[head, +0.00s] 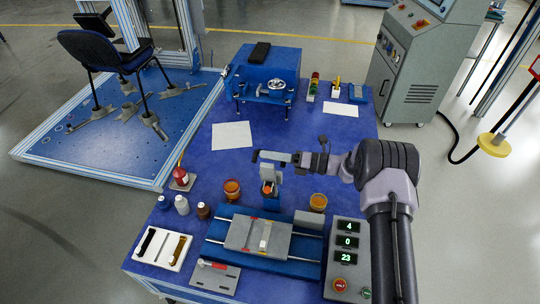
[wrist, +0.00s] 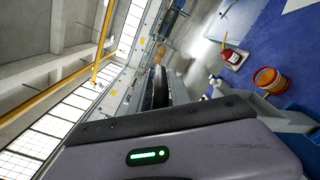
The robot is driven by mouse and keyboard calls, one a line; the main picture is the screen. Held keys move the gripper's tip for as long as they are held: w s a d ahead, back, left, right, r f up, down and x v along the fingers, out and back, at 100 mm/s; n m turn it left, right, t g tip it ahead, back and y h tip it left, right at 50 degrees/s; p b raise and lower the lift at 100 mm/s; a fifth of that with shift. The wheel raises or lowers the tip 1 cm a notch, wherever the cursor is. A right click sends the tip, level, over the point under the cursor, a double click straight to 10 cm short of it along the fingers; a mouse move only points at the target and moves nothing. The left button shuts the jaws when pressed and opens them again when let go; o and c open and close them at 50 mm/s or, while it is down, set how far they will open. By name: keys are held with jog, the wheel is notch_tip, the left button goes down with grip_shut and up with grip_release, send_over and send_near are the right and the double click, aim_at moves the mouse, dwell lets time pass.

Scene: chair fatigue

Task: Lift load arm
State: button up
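A bench tester with a blue base (head: 214,246), rails and a grey plate (head: 240,233) stands at the table's front. A pale strip (head: 265,236) lies on the plate. Behind it a short grey-blue upright piece (head: 269,173) with an orange spot rises; it may be the load arm, but I cannot be sure. My gripper (head: 272,156) reaches in from the right, sideways, over or against the top of this piece. Whether they touch is unclear. The finger gap is not visible in the head view, and my own wrist body fills the lower wrist view.
A red bottle (head: 181,176) and small bottles (head: 182,204) stand left. A control box (head: 347,255) with displays stands front right, near my arm. White paper (head: 232,135) lies on clear blue table behind.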

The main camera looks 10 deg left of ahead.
jog(key=shift+o, duration=0.7)
jog(key=shift+d, duration=0.1)
jog(key=shift+d+r, duration=0.1)
jog(key=shift+d, duration=0.2)
jog(key=s+d+p, duration=0.1)
jog(key=d+p, duration=0.2)
jog(key=d, duration=1.3)
jog(key=shift+s+d, duration=0.15)
jog(key=shift+d, duration=0.15)
